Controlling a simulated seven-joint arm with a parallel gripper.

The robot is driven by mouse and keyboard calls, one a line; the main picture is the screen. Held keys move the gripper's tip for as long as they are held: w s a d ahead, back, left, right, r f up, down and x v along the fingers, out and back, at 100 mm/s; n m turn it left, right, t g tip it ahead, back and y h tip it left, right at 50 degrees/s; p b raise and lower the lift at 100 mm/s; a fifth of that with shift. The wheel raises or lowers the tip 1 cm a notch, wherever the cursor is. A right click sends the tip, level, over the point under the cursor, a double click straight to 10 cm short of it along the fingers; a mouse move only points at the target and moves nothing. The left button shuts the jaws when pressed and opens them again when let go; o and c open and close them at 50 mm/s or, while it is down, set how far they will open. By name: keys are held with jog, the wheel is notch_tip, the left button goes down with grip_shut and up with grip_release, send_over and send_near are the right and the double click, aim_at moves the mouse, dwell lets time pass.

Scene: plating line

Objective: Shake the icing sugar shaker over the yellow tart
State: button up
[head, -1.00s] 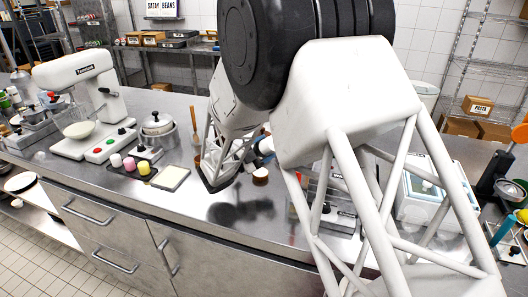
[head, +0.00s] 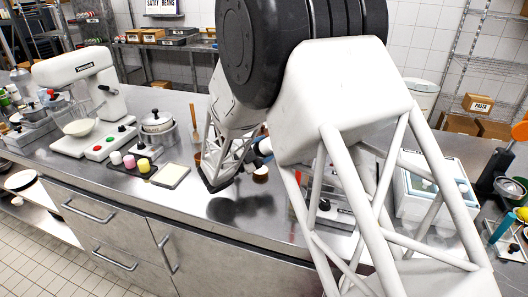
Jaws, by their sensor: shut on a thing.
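The yellow tart (head: 145,166) sits at the right end of a small dark tray (head: 130,175) left of centre, beside a pink one (head: 129,161) and a white one (head: 116,157). My gripper (head: 258,160) is low over the counter, right of the tart and well apart from it. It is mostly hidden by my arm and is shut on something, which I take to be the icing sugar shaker. A small brown thing with a pale top (head: 261,173) shows just below the gripper. I cannot tell whether it is held or stands on the counter.
A pale square board (head: 172,177) lies between the tray and my arm. A lidded steel pot (head: 157,127) and a stand mixer (head: 85,100) stand behind and left. A white appliance (head: 425,190) is at right. The front counter strip is mostly clear.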

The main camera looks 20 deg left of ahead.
jog(key=shift+r, duration=0.5)
jog(key=shift+f, duration=1.1)
jog(key=shift+r, duration=1.1)
